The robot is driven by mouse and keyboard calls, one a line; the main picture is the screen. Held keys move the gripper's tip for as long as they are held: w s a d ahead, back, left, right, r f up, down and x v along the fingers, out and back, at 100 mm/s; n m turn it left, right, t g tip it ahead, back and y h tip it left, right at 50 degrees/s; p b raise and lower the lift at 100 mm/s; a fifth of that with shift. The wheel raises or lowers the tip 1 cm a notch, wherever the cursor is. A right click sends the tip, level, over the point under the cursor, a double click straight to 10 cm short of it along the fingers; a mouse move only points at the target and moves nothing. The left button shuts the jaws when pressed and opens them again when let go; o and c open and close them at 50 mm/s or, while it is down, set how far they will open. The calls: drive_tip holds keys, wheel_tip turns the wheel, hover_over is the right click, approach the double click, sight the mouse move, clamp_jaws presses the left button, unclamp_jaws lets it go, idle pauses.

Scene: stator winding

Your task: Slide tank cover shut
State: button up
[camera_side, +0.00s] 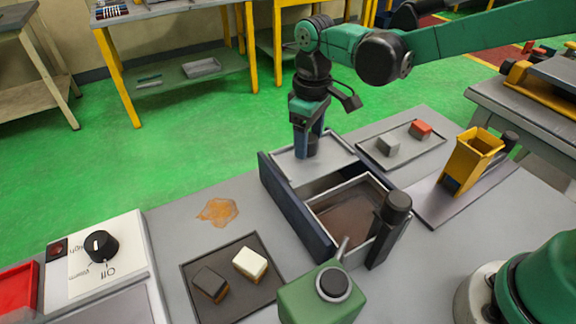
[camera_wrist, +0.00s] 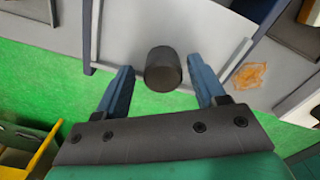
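The tank (camera_side: 355,215) has dark blue side walls and stands open at its near part, with brown contents showing inside. Its pale grey cover (camera_side: 325,172) lies at the far end, leaving the near part uncovered. The cover carries a black cylindrical knob, seen in the wrist view (camera_wrist: 163,70). My gripper (camera_side: 307,143) points down over the cover, with its blue fingers at the knob. In the wrist view my gripper (camera_wrist: 163,80) is open, one finger on each side of the knob, with gaps visible on both sides. In the side view the fingers mostly hide the knob.
A black cylinder (camera_side: 397,207) stands at the tank's near right corner. A green can (camera_side: 320,298) is in front. A dark tray (camera_side: 230,307) holds two blocks. Another tray (camera_side: 405,160) holds a grey and a red block. A yellow holder (camera_side: 470,162) stands right. An orange stain (camera_side: 217,211) lies left.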

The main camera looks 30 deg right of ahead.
drive_tip(key=shift+s+a+f, duration=0.1)
drive_tip(key=shift+a+f, duration=0.1)
drive_tip(key=shift+f, duration=0.05)
drive_tip(key=shift+c, duration=1.4)
drive_tip(key=shift+o, duration=0.2)
drive_tip(key=shift+s, duration=0.1)
drive_tip(key=shift+s, duration=0.6)
drive_tip(key=shift+o, duration=0.2)
drive_tip(key=shift+s, duration=4.7)
drive_tip(key=o, duration=0.6)
drive_tip(key=shift+c, duration=0.2)
drive_tip(key=shift+r, duration=0.1)
